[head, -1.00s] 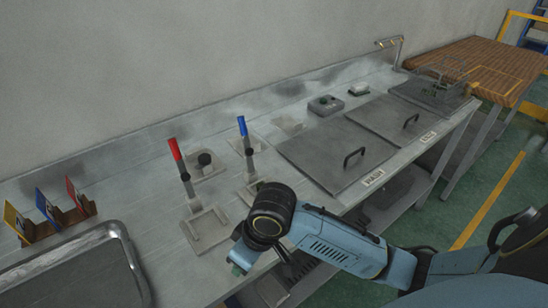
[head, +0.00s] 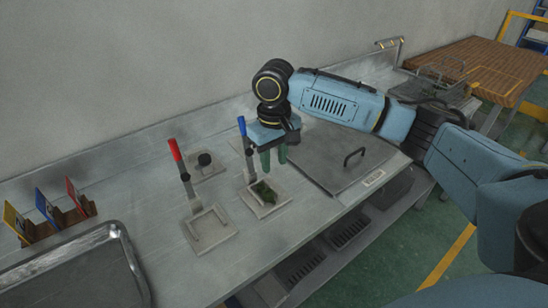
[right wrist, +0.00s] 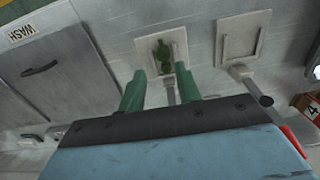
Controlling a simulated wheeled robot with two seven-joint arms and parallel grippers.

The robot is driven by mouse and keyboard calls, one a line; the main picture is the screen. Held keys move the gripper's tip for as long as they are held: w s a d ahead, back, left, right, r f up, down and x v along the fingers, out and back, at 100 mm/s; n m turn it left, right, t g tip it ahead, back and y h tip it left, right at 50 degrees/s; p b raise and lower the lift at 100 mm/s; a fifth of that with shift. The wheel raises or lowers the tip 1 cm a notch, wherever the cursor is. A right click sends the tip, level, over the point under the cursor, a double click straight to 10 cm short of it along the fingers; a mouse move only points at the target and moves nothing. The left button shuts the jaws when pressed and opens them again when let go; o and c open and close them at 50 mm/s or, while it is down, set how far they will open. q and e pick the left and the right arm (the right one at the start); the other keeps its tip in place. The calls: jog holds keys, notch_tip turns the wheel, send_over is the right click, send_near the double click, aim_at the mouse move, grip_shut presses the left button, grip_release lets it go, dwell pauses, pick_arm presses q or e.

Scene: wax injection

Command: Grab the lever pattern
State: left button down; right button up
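The lever pattern, a small dark green piece (head: 263,191), lies on the square plate (head: 275,206) at the foot of the blue-handled lever (head: 243,134). It also shows in the right wrist view (right wrist: 163,55), beyond and roughly between the fingertips. My right gripper (head: 273,162) points down above the back part of this plate. Its green fingers are spread apart with nothing between them; the right wrist view shows the gap (right wrist: 158,80). The pattern appears apart from the fingers. My left gripper is not in view.
A red-handled lever (head: 176,150) with an empty square plate (head: 210,228) stands to the left. A metal tray (head: 128,250) and coloured number cards (head: 46,207) are further left. A lidded wash basin (head: 335,150) lies right of the blue lever.

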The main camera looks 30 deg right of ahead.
aim_at(274, 202)
notch_tip(274, 202, down, 13)
jog(key=shift+f+b, duration=0.2)
jog(key=shift+b, duration=0.75)
jog(key=shift+c, duration=0.2)
grip_shut()
